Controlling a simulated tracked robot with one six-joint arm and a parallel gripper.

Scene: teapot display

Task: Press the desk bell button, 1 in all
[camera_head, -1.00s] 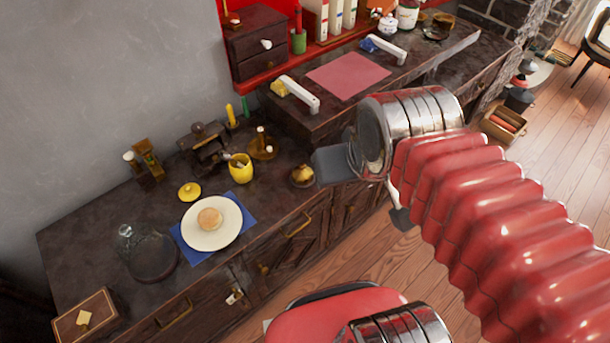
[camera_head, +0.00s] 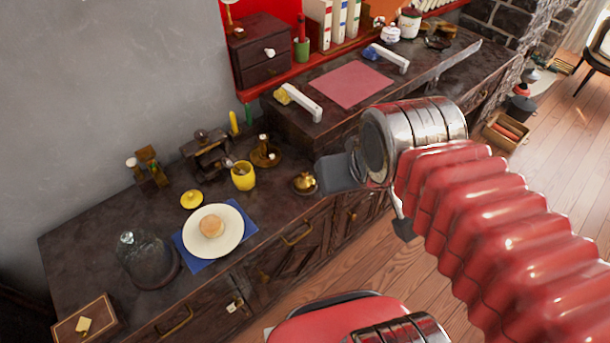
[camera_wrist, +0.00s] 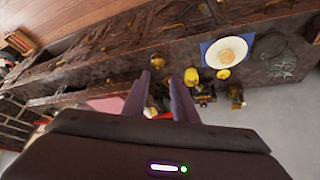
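A small brass desk bell (camera_head: 304,183) stands on the dark wooden counter (camera_head: 95,235), near its front edge. My gripper shows in the head view with a grey finger (camera_head: 339,172) just right of the bell; I cannot tell whether they touch. In the wrist view my gripper (camera_wrist: 160,78) has its two dark fingers apart, with nothing held between them.
A yellow cup (camera_head: 243,177) and a brown candle holder (camera_head: 264,156) stand left of the bell. A plate with a bun (camera_head: 212,227), a glass dome (camera_head: 147,262) and a yellow lid (camera_head: 191,199) are further left. A raised desk section (camera_head: 300,125) rises behind.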

